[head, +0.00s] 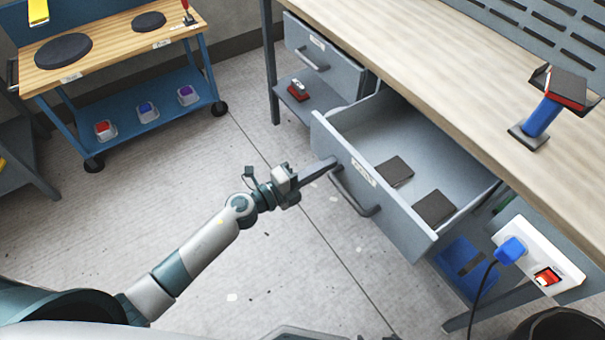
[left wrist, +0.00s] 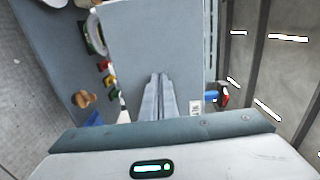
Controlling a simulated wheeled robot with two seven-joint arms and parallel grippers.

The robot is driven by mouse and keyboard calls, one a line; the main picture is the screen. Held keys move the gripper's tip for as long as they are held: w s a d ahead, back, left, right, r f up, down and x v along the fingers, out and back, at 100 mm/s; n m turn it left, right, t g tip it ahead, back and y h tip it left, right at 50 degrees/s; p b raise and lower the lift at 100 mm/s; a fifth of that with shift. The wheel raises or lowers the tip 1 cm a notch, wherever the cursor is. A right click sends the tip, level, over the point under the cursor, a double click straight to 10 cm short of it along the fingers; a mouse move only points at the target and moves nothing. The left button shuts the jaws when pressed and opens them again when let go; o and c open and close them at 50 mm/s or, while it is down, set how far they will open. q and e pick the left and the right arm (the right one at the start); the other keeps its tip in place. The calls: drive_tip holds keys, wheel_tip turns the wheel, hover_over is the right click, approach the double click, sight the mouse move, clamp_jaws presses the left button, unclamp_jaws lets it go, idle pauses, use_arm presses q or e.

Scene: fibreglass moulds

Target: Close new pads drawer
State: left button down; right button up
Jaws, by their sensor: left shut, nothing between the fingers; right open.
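The grey drawer (head: 385,205) under the workbench stands pulled out, with two dark pads (head: 394,172) lying inside it. Its front carries a small label, too small to read, and a dark bar handle (head: 352,192). My left gripper (head: 333,162) is shut and empty, its tips at the drawer front by the handle's upper left end. I cannot tell whether they touch. In the left wrist view the shut fingers (left wrist: 158,84) show against a plain grey-blue surface. My right gripper is not in view.
A second drawer (head: 322,58) sits to the left under the wooden benchtop (head: 440,75). A sander-like tool (head: 545,105) stands on the benchtop. A socket box (head: 538,255) with a blue plug and cable is right of the open drawer. A blue cart (head: 130,120) stands at the upper left. The floor between is mostly clear.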

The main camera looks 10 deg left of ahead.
use_arm(q)
drive_tip(key=x, duration=1)
drive_tip(key=b, duration=0.3)
hover_over(385, 143)
drive_tip(key=shift+s+f, duration=0.1)
drive_tip(key=shift+s, duration=0.05)
drive_tip(key=shift+w+r, duration=0.2)
drive_tip(key=shift+r, duration=0.1)
use_arm(e)
drive_tip(key=s+d+g, duration=0.1)
drive_tip(key=s+d+f, duration=0.1)
drive_tip(key=shift+s+d+g+h, duration=0.2)
drive_tip(key=shift+s+g+h, duration=0.1)
drive_tip(key=shift+g, duration=0.1)
use_arm(q)
drive_tip(key=shift+d+r, duration=0.1)
drive_tip(key=shift+r, duration=0.05)
